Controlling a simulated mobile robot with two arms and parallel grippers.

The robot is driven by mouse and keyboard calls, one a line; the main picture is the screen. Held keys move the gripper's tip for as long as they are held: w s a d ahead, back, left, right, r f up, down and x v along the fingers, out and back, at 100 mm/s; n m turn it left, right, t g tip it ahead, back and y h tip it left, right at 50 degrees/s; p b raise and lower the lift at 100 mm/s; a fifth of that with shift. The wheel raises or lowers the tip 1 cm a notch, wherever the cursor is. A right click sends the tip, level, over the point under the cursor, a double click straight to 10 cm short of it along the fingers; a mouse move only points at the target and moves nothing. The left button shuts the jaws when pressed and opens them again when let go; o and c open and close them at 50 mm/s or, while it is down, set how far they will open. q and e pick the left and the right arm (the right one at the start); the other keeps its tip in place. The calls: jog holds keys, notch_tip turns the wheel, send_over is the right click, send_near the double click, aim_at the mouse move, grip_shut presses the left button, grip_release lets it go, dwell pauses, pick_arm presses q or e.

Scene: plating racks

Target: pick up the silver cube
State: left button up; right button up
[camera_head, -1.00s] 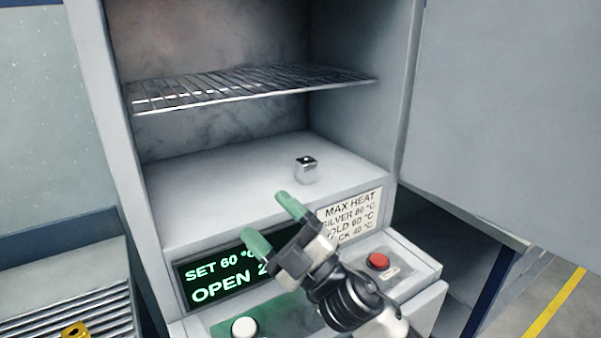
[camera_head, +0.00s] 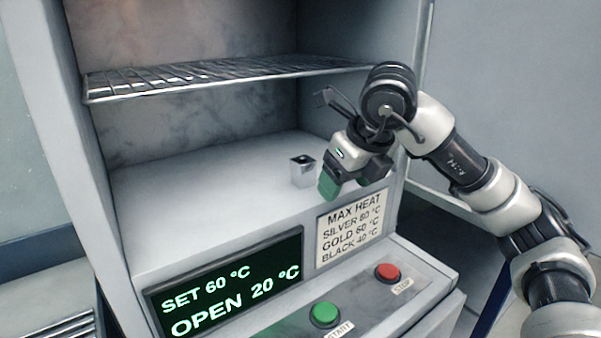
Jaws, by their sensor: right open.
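The silver cube (camera_head: 302,171) stands on the floor of the open oven chamber, near its front right. It is small and shiny, with a dark spot or hollow on top. My right gripper (camera_head: 345,190) is at the chamber's front edge, just right of the cube. Its green-tipped fingers point down and it is open, with nothing seen between the fingers. One finger is close to the cube's right side; I cannot tell whether they touch. My left gripper does not show.
A wire shelf (camera_head: 230,78) spans the chamber above the cube. Below the opening are a display (camera_head: 230,285) reading SET 60 °C, OPEN 20 °C, a heat label (camera_head: 350,230), a green START button (camera_head: 324,314) and a red STOP button (camera_head: 388,273). The open door (camera_head: 530,100) is at right.

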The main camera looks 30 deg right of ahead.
aim_at(304, 160)
jog(key=w+p, duration=0.1)
jog(key=w, duration=0.2)
jog(key=w+a, duration=0.1)
jog(key=w, duration=0.2)
jog(key=w+p, duration=0.1)
jog(key=w, duration=0.2)
jog(key=shift+a+p, duration=0.2)
jog(key=shift+p, duration=0.15)
jog(key=w, duration=0.1)
jog(key=w+p, duration=0.1)
jog(key=shift+w+a+r, duration=0.15)
jog(key=shift+w+a, duration=0.05)
jog(key=shift+w, duration=0.15)
jog(key=x, duration=0.3)
jog(key=shift+s, duration=0.1)
jog(key=shift+d, duration=0.1)
jog(key=shift+c, duration=0.4)
jog(key=c, duration=1.2)
